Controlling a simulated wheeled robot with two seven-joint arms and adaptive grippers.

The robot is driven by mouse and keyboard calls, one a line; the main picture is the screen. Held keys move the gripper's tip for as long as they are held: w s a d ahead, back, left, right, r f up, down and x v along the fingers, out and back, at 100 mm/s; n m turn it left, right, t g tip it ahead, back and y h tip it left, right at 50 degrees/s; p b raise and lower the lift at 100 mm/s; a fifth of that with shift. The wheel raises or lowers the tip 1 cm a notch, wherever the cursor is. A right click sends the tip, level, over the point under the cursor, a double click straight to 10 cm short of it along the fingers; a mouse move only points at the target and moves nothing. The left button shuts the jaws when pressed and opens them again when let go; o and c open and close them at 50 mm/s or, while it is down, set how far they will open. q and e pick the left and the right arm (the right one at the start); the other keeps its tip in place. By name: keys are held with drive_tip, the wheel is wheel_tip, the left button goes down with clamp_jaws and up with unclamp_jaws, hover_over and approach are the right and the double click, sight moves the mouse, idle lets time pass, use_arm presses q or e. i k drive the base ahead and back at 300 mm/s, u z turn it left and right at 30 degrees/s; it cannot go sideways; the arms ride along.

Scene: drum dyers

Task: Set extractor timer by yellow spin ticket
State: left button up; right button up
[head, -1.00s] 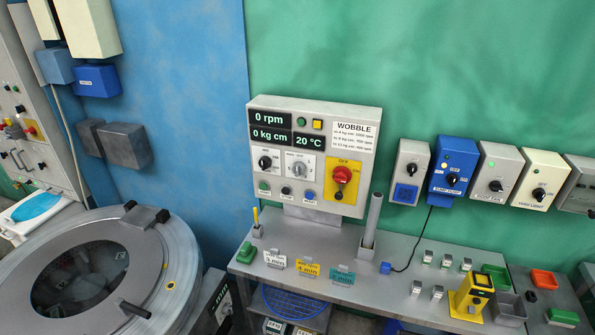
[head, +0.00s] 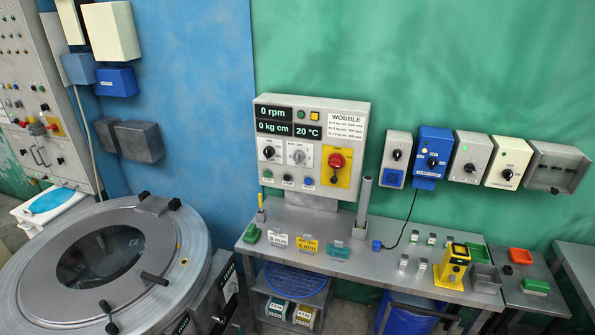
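A yellow ticket (head: 309,246) stands on the grey bench (head: 375,262); its small print seems to read 4 min. A white ticket (head: 278,239) stands to its left and a teal ticket (head: 339,250) to its right. The round steel extractor (head: 190,215) is at the lower left, with a dark window in its lid. Beside it is a small panel with a black knob (head: 230,289), seen at a slant; its setting is unreadable. A white control panel (head: 311,105) behind the bench shows 0 rpm, 0 kg cm and 20 °C. Neither gripper is in view.
The panel carries a black knob (head: 268,153), a grey knob (head: 298,157) and a red rotary switch (head: 336,160). A grey upright tube (head: 363,199) and a yellow device (head: 452,266) stand on the bench. Several switch boxes, one blue (head: 432,157), hang on the green wall.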

sight(299, 155)
drive_tip(key=u, duration=0.05)
drive_tip(key=i, duration=1.1)
drive_tip(key=u, duration=0.6)
